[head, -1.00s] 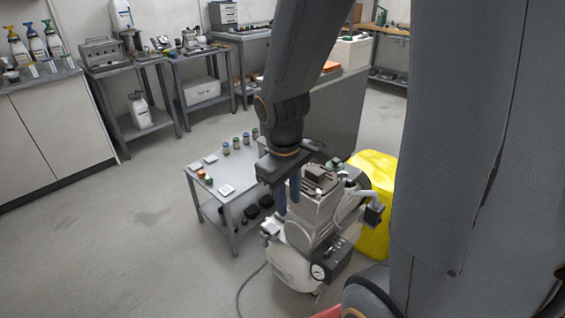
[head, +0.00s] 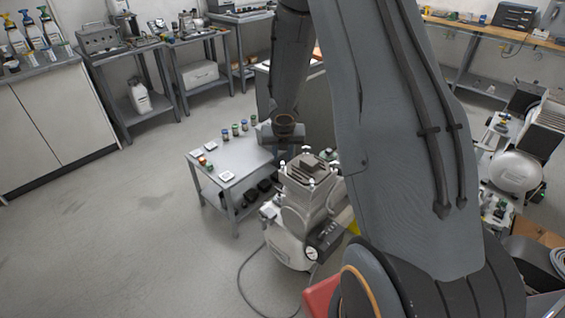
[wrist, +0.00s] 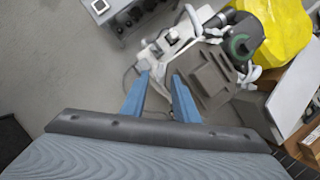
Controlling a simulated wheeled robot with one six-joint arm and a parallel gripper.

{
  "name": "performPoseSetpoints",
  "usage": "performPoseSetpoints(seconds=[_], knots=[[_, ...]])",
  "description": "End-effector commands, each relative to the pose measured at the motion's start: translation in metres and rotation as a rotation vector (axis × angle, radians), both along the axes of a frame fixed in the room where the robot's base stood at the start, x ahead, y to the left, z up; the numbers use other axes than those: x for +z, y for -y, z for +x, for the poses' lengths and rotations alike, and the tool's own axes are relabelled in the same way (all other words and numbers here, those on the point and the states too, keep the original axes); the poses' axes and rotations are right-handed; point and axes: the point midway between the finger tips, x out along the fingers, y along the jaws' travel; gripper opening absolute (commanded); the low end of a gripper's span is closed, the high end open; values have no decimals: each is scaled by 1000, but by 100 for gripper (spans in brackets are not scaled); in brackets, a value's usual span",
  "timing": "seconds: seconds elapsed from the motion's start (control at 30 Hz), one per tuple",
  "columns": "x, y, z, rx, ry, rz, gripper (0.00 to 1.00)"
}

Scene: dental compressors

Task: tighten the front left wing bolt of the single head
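The compressor (head: 288,240) stands on the floor with its ribbed grey single head (head: 308,172) on top. Small pale wing bolts show at the head's corners, one at the near corner (head: 311,183) and one at the left (head: 282,164). The head also shows in the wrist view (wrist: 208,82), just right of the fingers. My gripper (wrist: 160,78) is open, its two blue fingers apart with nothing held between them. In the head view my gripper (head: 283,149) is beyond the head's left side, its fingers partly hidden. Which bolt is the front left one is unclear.
A small grey table (head: 239,160) with jars and pale pads stands left of the compressor. A yellow container (wrist: 275,30) is close beside the head. A hose (head: 241,280) lies on the floor. Another compressor (head: 515,170) stands at right. Floor at left is clear.

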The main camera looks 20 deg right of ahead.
Motion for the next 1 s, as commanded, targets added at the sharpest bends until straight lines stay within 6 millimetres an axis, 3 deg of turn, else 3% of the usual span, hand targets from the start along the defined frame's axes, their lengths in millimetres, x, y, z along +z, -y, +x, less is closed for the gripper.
performPoseSetpoints(seconds=[0.03, 0.3, 0.73, 0.9, 1.0], knots=[[-12, 1, 4, -1, -1, 0, 27], [-41, 7, 15, -3, 0, 0, 27], [-47, 8, 18, -4, 0, 1, 27], [-47, 8, 18, -4, 0, 1, 0], [-47, 8, 18, -4, 0, 1, 0]])
